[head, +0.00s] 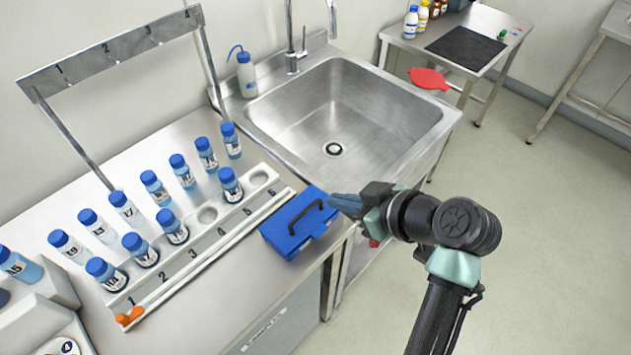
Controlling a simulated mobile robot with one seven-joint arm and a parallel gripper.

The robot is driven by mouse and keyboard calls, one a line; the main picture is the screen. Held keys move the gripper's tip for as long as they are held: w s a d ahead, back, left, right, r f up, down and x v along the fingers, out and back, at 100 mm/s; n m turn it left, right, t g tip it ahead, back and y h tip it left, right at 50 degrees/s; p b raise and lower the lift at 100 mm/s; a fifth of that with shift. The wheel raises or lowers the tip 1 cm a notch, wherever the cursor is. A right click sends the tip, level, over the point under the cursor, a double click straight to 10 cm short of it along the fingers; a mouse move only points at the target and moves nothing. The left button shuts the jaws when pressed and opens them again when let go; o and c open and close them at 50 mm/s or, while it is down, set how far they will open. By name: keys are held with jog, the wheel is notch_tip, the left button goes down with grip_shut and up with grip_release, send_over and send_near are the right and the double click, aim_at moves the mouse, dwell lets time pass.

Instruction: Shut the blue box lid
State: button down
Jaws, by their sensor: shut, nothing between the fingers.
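The blue box (290,238) stands on the steel counter's front right corner, between the numbered rack and the sink. Its blue lid (297,212), with a black handle on top, lies over the box and looks down; I cannot tell whether it is fully closed. My gripper (336,202) reaches in from the right, just beside the box's right end. Its fingers are together with nothing between them. From this view I cannot tell whether the fingertips touch the box.
A white numbered rack (200,262) with blue-capped bottles stands left of the box, with more bottles behind it. The steel sink (345,110) lies behind the box and gripper. A side table (490,22) stands at the back right. The floor (560,210) at right is clear.

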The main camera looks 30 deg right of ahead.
jog(key=r+p, duration=0.1)
jog(key=p, duration=0.2)
send_over(316, 229)
jog(key=w, duration=0.1)
notch_tip(316, 229, down, 6)
jog(key=f, duration=0.1)
jog(key=shift+w+a+f+g+p, duration=0.15)
jog(key=shift+f+g+p, duration=0.25)
jog(key=shift+f, duration=1.5)
jog(key=b, duration=0.1)
jog(key=f+b, duration=0.2)
jog(key=shift+s+d+f, duration=0.2)
jog(key=shift+s+d, duration=0.05)
jog(key=shift+s, duration=0.3)
